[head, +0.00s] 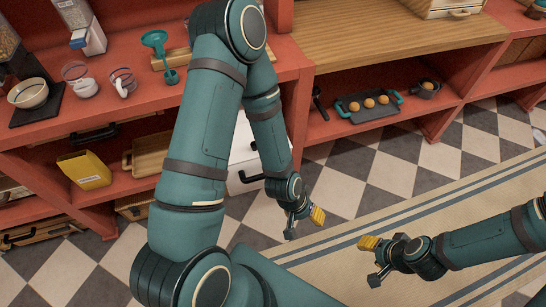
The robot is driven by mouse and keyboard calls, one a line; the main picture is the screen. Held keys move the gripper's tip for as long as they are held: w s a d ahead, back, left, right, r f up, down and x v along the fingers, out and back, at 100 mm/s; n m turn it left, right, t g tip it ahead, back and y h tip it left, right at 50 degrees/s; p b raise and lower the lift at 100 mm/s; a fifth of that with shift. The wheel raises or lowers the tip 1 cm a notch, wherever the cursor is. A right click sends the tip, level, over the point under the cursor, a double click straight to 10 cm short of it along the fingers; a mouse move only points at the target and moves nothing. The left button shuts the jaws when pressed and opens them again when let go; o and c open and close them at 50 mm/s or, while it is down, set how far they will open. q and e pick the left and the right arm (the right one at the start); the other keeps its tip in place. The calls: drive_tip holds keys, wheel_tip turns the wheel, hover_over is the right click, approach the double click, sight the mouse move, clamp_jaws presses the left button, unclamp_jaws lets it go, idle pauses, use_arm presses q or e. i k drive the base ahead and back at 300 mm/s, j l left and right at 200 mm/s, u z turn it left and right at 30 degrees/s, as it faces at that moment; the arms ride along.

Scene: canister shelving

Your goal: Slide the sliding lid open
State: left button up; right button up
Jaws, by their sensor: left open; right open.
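No lid can be made out for certain. A cream box (440,7) with a rounded handle stands on the wooden counter top at the top edge, partly cut off by the frame; I cannot tell whether it carries the sliding lid. My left gripper (304,224) is open and empty over the floor, low in front of the shelving and well apart from the box. My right gripper (371,262) is open and empty above the striped rug, to the right of the left one. Neither gripper touches anything.
Red shelving (215,70) spans the back. The wooden counter top (390,38) is mostly clear. Below it a dark tray (367,107) holds several round orange items. A bowl (28,93), glass cups and a teal funnel stand are at left. A yellow box (84,170) sits lower. The rug (440,208) is clear.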

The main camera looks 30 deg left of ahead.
sight(244, 148)
drive_tip(key=u, duration=1.25)
